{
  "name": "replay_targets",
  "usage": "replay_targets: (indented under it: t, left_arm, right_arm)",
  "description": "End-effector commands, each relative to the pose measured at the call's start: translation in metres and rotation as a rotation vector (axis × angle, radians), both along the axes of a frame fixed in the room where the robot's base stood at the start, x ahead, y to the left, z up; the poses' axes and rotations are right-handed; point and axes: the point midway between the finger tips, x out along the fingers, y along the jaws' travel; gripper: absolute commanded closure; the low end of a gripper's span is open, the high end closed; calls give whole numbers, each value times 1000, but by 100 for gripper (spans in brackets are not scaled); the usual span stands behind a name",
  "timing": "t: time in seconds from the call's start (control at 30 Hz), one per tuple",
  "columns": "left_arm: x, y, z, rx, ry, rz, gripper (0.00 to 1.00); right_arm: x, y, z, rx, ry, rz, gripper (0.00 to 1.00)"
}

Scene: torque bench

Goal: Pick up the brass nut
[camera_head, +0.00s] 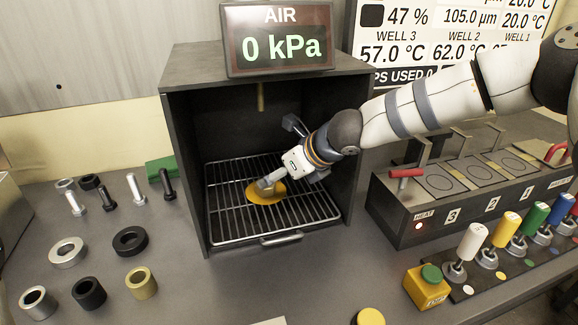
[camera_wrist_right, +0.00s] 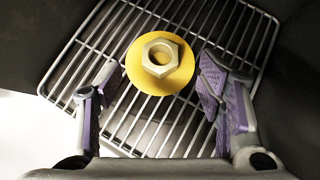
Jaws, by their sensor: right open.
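The brass nut (camera_wrist_right: 160,57) is a pale hexagonal ring lying flat on a round yellow pad (camera_wrist_right: 133,70) on the wire rack. In the head view the yellow pad (camera_head: 265,197) shows inside the dark open-fronted box, and my right gripper covers most or all of the nut. My right gripper (camera_head: 270,183) reaches into the box from the right, close over the pad. In the right wrist view my right gripper (camera_wrist_right: 155,92) is open, with its purple-padded fingers spread to either side of the pad and nothing between them. My left gripper is out of view.
The box (camera_head: 183,150) has walls close around my right gripper, and its wire rack (camera_head: 225,225) has a front handle. Several bolts, rings and sleeves (camera_head: 89,293) stand on the bench at left. A heater block (camera_head: 400,220) and coloured-handled tools are at right.

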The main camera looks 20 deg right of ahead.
Motion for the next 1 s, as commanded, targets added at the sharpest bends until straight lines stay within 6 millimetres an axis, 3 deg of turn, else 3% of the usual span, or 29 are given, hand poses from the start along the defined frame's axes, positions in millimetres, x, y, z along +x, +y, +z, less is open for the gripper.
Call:
replay_targets:
  t: [0.03, 0.3, 0.73, 1.0]
  left_arm:
    - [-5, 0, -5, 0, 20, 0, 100]
    - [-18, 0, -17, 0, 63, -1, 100]
    - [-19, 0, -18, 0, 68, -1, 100]
    - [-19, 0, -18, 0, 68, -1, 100]
  right_arm:
    - [6, 4, -15, -1, 11, 0, 38]
    - [32, 18, -43, 0, 7, -1, 38]
    - [39, 22, -44, 0, -1, 0, 38]
    - [39, 22, -44, 1, -1, -1, 98]
